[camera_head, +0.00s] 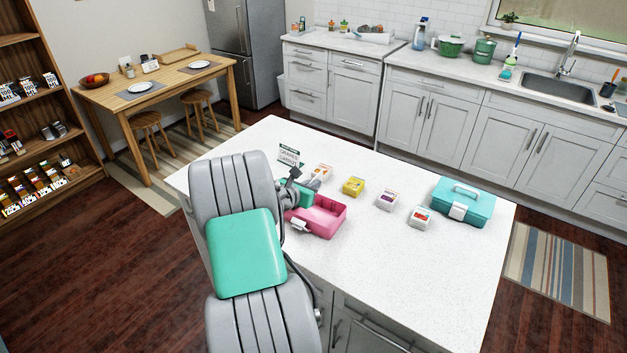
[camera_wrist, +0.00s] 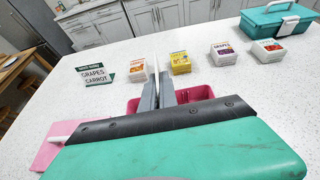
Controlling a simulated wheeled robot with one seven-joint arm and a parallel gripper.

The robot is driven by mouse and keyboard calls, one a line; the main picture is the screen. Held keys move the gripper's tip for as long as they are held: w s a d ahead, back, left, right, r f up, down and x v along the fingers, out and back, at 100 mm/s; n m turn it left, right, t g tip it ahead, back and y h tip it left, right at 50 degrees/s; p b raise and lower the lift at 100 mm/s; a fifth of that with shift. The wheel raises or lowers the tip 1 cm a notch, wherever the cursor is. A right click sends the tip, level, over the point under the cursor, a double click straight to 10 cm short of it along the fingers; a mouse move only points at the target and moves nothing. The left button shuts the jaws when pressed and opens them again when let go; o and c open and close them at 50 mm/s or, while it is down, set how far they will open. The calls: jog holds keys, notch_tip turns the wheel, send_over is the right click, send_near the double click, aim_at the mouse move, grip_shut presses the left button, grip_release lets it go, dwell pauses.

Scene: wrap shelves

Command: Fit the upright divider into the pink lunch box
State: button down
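The pink lunch box (camera_head: 322,218) stands open on the white island, with a white latch on its front side. In the wrist view, parts of the pink box (camera_wrist: 198,92) show behind and beside my gripper. My gripper (camera_wrist: 157,88) is over the box, its two grey fingers close together. A thin pale upright plate (camera_wrist: 155,66), seen nearly edge-on, shows between the fingers; it appears to be the divider. Its lower end is hidden by my gripper body, so I cannot tell whether it touches the box. My arm hides the box's left part in the head view.
A grapes-and-carrot sign (camera_wrist: 96,76) stands behind the box. Several small food boxes, including a yellow one (camera_head: 353,186) and a purple-labelled one (camera_head: 387,200), stand in a row. A closed teal lunch box (camera_head: 463,202) is at the right. The island's front right is clear.

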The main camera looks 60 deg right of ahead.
jog(key=shift+s+d, duration=0.1)
jog(key=shift+s, duration=0.1)
jog(key=shift+w+a, duration=0.1)
jog(key=shift+a, duration=0.1)
notch_tip(320, 180, down, 6)
jog(key=b, duration=0.3)
jog(key=shift+r+b, duration=0.15)
jog(key=shift+b, duration=0.2)
jog(key=shift+p, duration=0.55)
dwell(1.1)
jog(key=shift+f+b, duration=0.65)
jog(key=shift+f, duration=0.4)
jog(key=shift+r, duration=0.1)
jog(key=shift+r+p, duration=0.5)
jog(key=shift+p, duration=0.1)
jog(key=shift+p, duration=0.4)
dwell(1.0)
